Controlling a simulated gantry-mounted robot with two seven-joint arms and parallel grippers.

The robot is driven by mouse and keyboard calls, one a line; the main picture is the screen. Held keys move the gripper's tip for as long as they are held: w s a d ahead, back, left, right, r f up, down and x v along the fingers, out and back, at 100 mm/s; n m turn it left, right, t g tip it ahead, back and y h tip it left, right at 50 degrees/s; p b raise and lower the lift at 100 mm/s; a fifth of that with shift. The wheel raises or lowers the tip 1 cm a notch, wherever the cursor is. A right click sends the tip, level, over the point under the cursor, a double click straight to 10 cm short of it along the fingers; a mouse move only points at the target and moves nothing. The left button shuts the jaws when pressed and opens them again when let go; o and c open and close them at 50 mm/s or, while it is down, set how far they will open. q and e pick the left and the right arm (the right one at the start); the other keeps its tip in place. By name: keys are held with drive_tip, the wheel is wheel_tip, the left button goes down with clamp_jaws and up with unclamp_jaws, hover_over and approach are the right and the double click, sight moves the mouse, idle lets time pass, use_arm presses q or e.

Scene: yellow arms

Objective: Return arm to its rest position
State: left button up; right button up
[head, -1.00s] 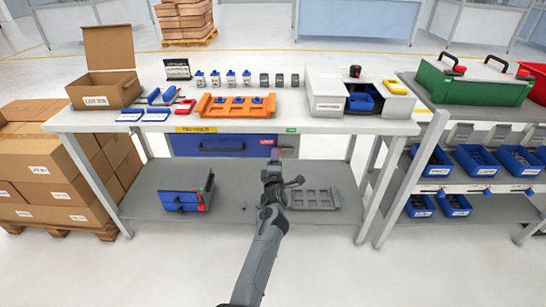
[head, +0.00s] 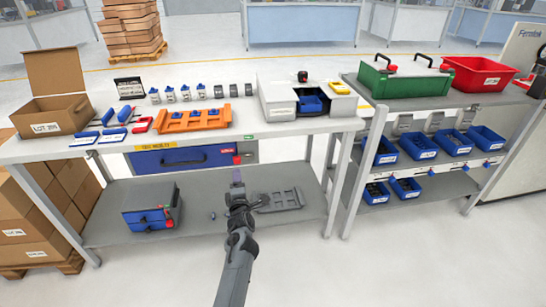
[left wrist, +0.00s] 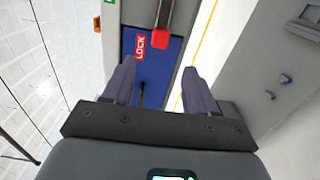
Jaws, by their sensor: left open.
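My left arm comes in from the bottom middle of the head view. Its gripper (head: 237,178) is in front of the bench, below the blue drawer (head: 185,158). In the left wrist view the two fingers (left wrist: 158,85) stand apart with nothing held between them. Beyond them is the blue drawer front (left wrist: 160,85) with a red LOCK label (left wrist: 140,41). A red block (left wrist: 160,51) on a grey bar shows in front of the drawer, clear of the fingers. My right gripper is in neither view.
The bench (head: 290,127) holds an orange rack (head: 193,120) and an open cardboard box (head: 48,120). A blue-fronted case (head: 150,207) and grey tray (head: 279,200) rest on its lower shelf (head: 205,225). Shelving with blue bins (head: 417,145) stands right. The front floor is clear.

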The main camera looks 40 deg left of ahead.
use_arm(q)
drive_tip(key=s+f+m+h+p, duration=0.1)
drive_tip(key=s+f+m+p, duration=0.2)
drive_tip(key=s, duration=0.4)
drive_tip(key=s+f+m+h+p, duration=0.1)
drive_tip(key=s+m+p, duration=0.2)
drive_tip(key=s+p, duration=0.35)
drive_tip(key=s+d+r+m+g+h+p, duration=0.2)
drive_tip(key=s+d+r+m+g+h, duration=0.15)
drive_tip(key=s+d+m, duration=0.55)
drive_tip(key=s+d+r+m+g+h+p, duration=0.2)
drive_tip(key=s+d+r+m+h+p, duration=0.15)
drive_tip(key=s+d+m, duration=0.55)
drive_tip(key=s+d+r+m+g+h+p, duration=0.1)
drive_tip(key=s+d+r+m+g+h, duration=0.25)
drive_tip(key=s+d, duration=0.6)
wheel_tip(320, 180, up, 38)
drive_tip(key=w+d+m+p, duration=0.1)
drive_tip(key=p, duration=3.7)
drive_tip(key=shift+w+d+r, duration=0.2)
drive_tip(key=shift+w+d, duration=0.2)
drive_tip(key=shift+m, duration=0.25)
